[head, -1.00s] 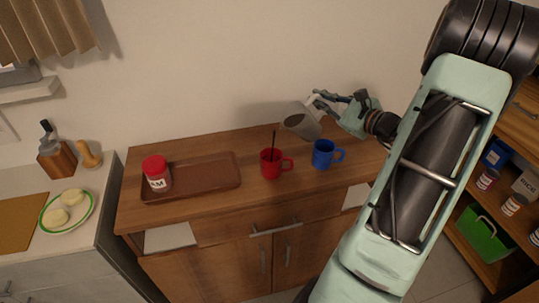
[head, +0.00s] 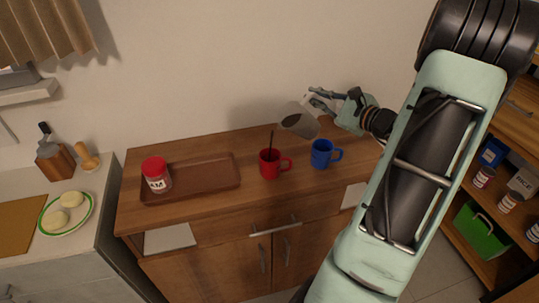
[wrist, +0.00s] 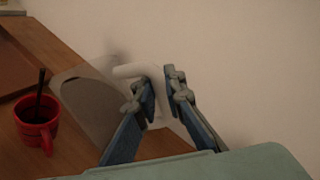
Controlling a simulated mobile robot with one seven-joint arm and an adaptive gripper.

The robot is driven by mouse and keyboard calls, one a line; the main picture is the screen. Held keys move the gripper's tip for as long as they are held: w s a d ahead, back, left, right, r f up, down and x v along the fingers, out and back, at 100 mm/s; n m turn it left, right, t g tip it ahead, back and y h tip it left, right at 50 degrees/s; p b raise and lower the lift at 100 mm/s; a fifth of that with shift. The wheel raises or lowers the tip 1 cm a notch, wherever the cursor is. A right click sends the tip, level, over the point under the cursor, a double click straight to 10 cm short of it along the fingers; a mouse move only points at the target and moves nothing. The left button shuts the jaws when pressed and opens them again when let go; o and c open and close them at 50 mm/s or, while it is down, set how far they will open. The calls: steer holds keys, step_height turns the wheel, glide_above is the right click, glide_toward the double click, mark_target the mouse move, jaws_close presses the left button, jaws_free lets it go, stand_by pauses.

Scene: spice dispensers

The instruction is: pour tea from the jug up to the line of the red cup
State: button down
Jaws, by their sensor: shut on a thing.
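The jug (head: 298,121), grey and see-through with a white handle, is held tilted, its mouth toward the left, above and to the right of the red cup (head: 269,164). My gripper (head: 318,99) is shut on the jug's handle; the wrist view shows the fingers (wrist: 160,92) around the white handle and the jug's body (wrist: 88,98) beside the red cup (wrist: 37,122). A thin dark stick-like thing (head: 272,140) rises from the red cup. I cannot make out the cup's line or its tea level.
A blue cup (head: 322,154) stands on the wooden cabinet just right of the red cup, below the jug. A brown tray (head: 212,178) with a red-lidded jar (head: 156,174) lies to the left. The wall is close behind.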

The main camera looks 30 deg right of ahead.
steer(key=shift+a+r, duration=0.1)
steer(key=shift+r, duration=0.15)
steer(key=shift+a+r+n, duration=0.1)
steer(key=shift+a+n, duration=0.55)
steer(key=shift+n, duration=0.25)
stand_by(2.2)
